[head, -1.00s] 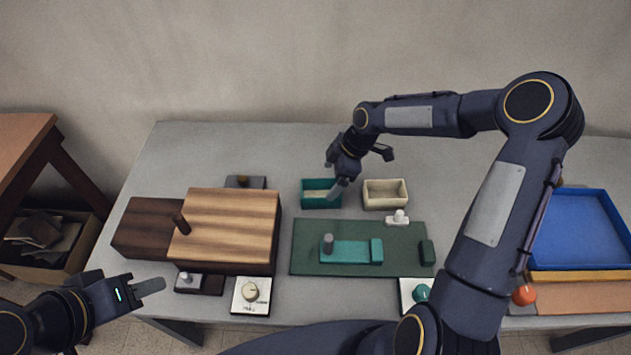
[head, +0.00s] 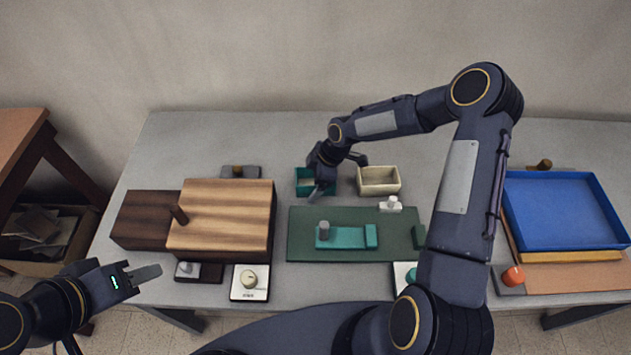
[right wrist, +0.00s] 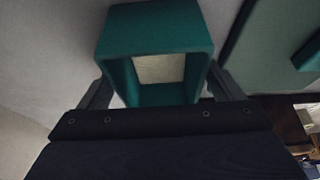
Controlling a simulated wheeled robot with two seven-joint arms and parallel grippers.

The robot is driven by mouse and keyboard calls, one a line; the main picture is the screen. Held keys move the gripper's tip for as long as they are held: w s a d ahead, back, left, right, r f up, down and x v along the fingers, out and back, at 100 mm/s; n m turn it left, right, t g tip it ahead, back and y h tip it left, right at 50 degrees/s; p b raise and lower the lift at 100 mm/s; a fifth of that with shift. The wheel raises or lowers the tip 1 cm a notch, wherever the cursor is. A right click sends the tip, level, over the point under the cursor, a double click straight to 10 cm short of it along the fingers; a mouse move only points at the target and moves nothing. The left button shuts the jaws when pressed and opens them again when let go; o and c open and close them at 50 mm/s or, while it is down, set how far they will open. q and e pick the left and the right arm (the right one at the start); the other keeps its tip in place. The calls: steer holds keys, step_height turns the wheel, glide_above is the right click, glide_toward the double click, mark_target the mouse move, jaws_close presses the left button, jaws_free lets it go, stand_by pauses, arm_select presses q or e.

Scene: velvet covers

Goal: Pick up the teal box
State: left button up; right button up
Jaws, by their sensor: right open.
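The teal box (head: 302,183) is a small open-topped box on the grey table, left of a cream box. My right gripper (head: 338,174) is over it in the head view and partly covers it. In the right wrist view the teal box (right wrist: 155,32) lies between my two open fingers, one on each side; I cannot tell whether they touch its walls.
The cream box (head: 379,190) stands close on the right. A dark green board (head: 300,236) with a teal sliding piece (head: 347,238) lies in front. A wooden block with a striped lid (head: 225,220) is at the left, a blue tray (head: 565,215) at the right. The back of the table is mostly clear.

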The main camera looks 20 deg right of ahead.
steer(key=shift+f+b, duration=0.2)
steer(key=shift+b, duration=0.1)
steer(key=c, duration=1.1)
steer(key=shift+r, duration=0.1)
